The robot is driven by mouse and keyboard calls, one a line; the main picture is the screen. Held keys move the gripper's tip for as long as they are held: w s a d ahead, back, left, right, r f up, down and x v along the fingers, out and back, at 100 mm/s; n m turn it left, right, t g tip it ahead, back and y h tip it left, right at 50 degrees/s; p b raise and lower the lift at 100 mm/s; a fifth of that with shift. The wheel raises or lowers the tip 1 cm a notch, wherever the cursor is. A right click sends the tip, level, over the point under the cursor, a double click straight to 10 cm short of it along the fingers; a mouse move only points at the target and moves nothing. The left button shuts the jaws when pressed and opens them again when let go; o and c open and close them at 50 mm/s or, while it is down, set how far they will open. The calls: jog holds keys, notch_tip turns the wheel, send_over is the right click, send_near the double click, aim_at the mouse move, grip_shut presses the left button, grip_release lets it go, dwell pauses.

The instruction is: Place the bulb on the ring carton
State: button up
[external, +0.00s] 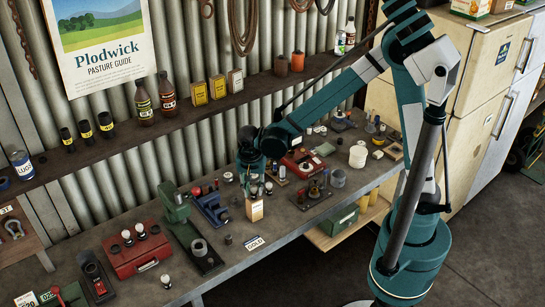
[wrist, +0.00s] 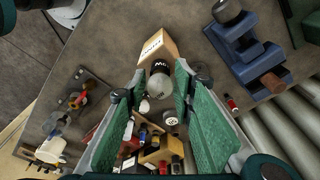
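The ring carton (external: 255,210), a small tan box with a white label, stands on the bench; it also shows in the wrist view (wrist: 157,44). The bulb (wrist: 159,82), a greyish rounded one with dark lettering, is between my green-padded fingers in the wrist view, right beside the carton in the picture. In the external view the bulb (external: 254,191) shows small at the carton's top. My gripper (external: 252,180) points down over the carton. Its fingers (wrist: 161,74) stand apart, with narrow gaps seeming to show beside the bulb. Contact between bulb and carton is unclear.
A blue vise (external: 211,205) and a green press (external: 184,220) stand left of the carton. A red box (external: 137,254) with white-topped pieces is further left. A small tray of parts (external: 313,193) lies to the right. A label card (external: 255,243) lies in front.

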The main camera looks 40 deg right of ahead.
jog(key=shift+o, duration=0.7)
jog(key=shift+r, duration=0.15)
jog(key=shift+r, duration=0.1)
notch_tip(320, 180, up, 12)
jog(key=s+a, duration=0.1)
jog(key=shift+s+a, duration=0.15)
dwell(0.8)
jog(key=s+d+r+n+t+y, duration=0.1)
jog(key=d+r+n, duration=0.15)
jog(key=d, duration=0.85)
jog(key=s+d+r+n+t+y, duration=0.15)
jog(key=d+r, duration=0.25)
jog(key=d, duration=0.8)
jog(key=s+d+n+t, duration=0.1)
jog(key=s+d, duration=0.3)
jog(key=d, duration=0.4)
jog(key=s+d+n+t+h, duration=0.1)
jog(key=s+d+n, duration=0.3)
jog(key=d, duration=0.5)
jog(key=shift+s+d+t, duration=0.15)
jog(key=shift+s+t, duration=0.3)
jog(key=shift+t, duration=0.3)
jog(key=shift+f, duration=0.2)
